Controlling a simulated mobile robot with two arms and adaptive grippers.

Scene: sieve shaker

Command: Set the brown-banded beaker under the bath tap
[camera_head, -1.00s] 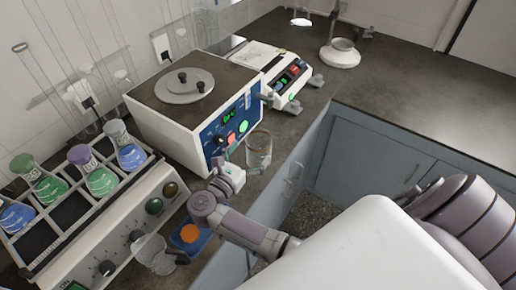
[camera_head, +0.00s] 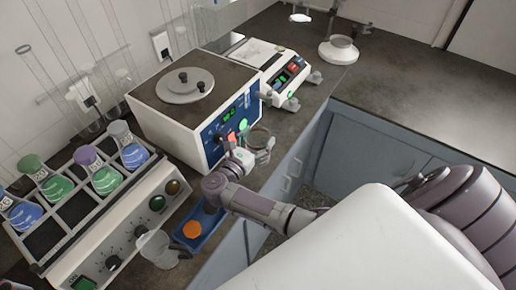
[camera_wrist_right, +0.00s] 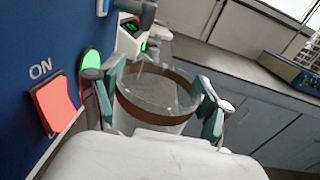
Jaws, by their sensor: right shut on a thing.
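The brown-banded beaker (camera_head: 259,139) stands at the front of the bath, near the right end of its blue panel. In the right wrist view the clear beaker (camera_wrist_right: 155,90) shows its brown band below the rim, between two teal finger pads. My right gripper (camera_head: 254,153) is shut on it; it also shows in the right wrist view (camera_wrist_right: 158,105). I cannot tell whether its base touches the bench. The white bath (camera_head: 168,118) has a small grey fitting (camera_head: 265,92) at its right front edge, perhaps the tap. My left gripper is out of view.
A rack of flasks (camera_head: 95,205) stands left. A clear jug (camera_head: 158,246) and a blue tray with an orange item (camera_head: 192,230) lie in front. A white instrument (camera_head: 270,65) stands behind the bath on the right. The bench (camera_head: 440,115) is clear at the far right.

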